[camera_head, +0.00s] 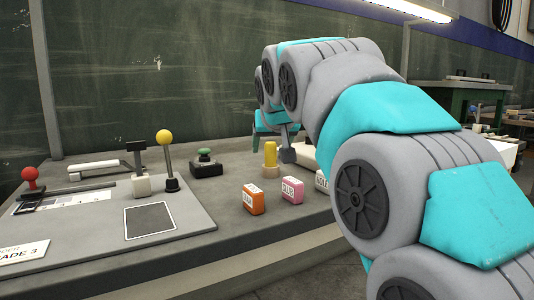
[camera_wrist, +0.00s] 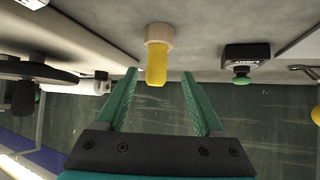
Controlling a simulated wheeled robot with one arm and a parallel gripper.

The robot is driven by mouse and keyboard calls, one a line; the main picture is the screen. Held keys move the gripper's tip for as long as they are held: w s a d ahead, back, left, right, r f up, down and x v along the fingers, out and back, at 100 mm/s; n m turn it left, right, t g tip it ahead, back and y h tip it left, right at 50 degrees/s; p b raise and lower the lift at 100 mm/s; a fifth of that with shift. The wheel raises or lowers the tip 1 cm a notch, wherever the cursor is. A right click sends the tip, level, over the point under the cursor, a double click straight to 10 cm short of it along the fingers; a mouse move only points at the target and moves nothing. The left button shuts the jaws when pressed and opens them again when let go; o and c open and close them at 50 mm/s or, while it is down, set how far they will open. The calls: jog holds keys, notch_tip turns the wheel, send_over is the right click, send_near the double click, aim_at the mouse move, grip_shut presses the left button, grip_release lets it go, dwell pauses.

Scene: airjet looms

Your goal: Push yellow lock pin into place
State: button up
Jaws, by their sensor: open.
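The yellow lock pin (camera_head: 270,153) stands upright in a round beige collar (camera_head: 270,172) on the grey bench top. It also shows in the wrist view (camera_wrist: 156,68), where the picture is upside down and the collar (camera_wrist: 158,33) is above it. My gripper (camera_wrist: 160,75) has its two teal fingers spread apart. The pin's free end appears between the fingertips, with a gap on each side, and I see no contact. In the head view, my arm comes from the right and the gripper (camera_head: 268,127) is just behind or above the pin, partly hidden.
A green button on a black box (camera_head: 206,166) stands left of the pin. Orange (camera_head: 254,198) and pink (camera_head: 292,190) labelled blocks are in front. A yellow-knobbed lever (camera_head: 168,160) and a red-knobbed lever (camera_head: 29,180) are further left. A dark green wall panel stands behind the bench.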

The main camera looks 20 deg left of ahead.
aim_at(269, 155)
jog(key=shift+x, duration=1.45)
jog(key=x, duration=0.5)
jog(key=shift+w+d+r, duration=0.15)
jog(key=shift+w+r, duration=0.1)
grip_shut()
